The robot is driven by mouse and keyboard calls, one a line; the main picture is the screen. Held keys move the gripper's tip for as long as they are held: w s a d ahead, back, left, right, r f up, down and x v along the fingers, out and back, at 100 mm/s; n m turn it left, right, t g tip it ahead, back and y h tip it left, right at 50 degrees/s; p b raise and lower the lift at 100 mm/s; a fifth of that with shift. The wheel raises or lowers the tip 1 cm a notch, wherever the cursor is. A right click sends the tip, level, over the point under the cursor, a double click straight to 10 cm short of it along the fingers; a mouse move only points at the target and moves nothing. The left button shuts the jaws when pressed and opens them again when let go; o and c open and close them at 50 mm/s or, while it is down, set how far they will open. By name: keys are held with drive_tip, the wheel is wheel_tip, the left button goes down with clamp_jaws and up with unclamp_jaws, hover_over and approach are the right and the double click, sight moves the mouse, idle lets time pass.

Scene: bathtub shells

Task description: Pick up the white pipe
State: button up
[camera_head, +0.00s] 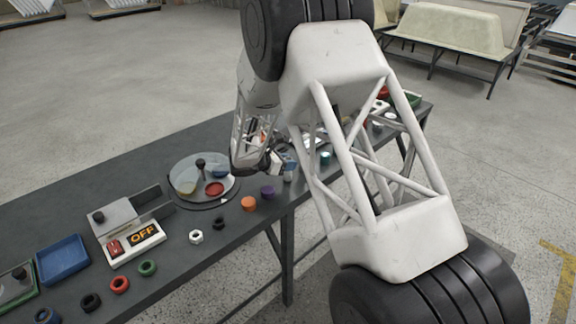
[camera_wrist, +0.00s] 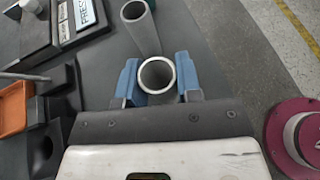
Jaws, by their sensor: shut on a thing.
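In the wrist view, a pale, whitish pipe (camera_wrist: 157,76) stands between the two blue fingers of my gripper (camera_wrist: 158,84), seen end-on with its round open rim facing the camera. My gripper is shut on this pipe, with one finger on each side. In the head view, my gripper (camera_head: 285,164) is low over the far part of the dark table, and my arm hides much of it. The lower part of the held pipe is hidden in the wrist view.
A second grey pipe (camera_wrist: 140,28) stands just beyond the held one. A round clear tray (camera_head: 214,196) lies to the left. A table edge is close.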

sight(288, 158)
drive_tip(key=shift+r, duration=0.45)
wheel_tip(288, 158, up, 2)
drive_tip(key=shift+r, duration=0.1)
drive_tip(key=s+d+r, duration=0.1)
drive_tip(key=s+d, duration=0.3)
drive_tip(key=s, duration=1.1)
drive_tip(key=shift+s, duration=0.25)
